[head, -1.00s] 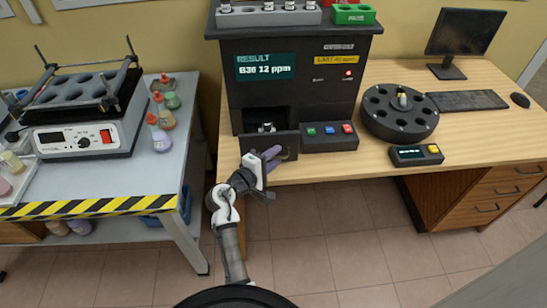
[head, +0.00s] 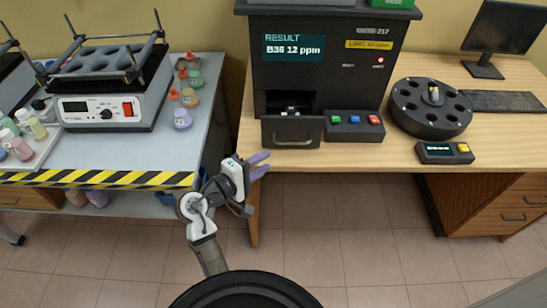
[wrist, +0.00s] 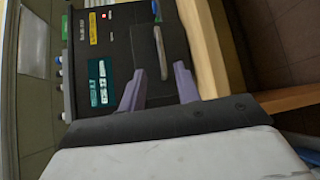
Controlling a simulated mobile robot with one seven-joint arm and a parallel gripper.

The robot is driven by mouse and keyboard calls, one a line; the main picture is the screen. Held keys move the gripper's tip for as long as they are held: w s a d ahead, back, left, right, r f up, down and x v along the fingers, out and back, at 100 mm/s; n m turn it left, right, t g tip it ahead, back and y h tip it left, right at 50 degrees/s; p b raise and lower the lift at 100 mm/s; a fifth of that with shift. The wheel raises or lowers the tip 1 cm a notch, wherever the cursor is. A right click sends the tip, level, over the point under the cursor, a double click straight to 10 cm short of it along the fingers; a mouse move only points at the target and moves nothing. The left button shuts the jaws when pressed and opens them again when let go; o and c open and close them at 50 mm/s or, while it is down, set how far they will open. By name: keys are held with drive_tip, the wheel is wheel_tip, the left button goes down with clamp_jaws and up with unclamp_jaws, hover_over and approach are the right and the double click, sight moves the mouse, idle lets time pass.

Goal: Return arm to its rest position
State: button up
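My gripper (head: 262,164) is in front of the desk's left part, below and left of the analyser's drawer. Its two purple fingers are apart with nothing between them. In the wrist view my gripper (wrist: 158,85) is also open and empty, with the drawer front and its handle beyond the fingertips. The black analyser (head: 320,70) shows "RESULT B36 12 ppm" and a lit red light. Its drawer (head: 292,132) stands pulled out, with a small item in the bay behind the front. My arm is bent low over the floor.
The desk (head: 390,153) holds a black carousel (head: 431,118) with one vial, a small display box (head: 444,152), a keyboard and a monitor. The left grey bench (head: 205,125) carries a heater block (head: 108,105) and several bottles. Floor in front is clear.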

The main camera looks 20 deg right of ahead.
drive_tip(key=shift+s+a, duration=0.15)
drive_tip(key=shift+a, duration=0.2)
idle(0.3)
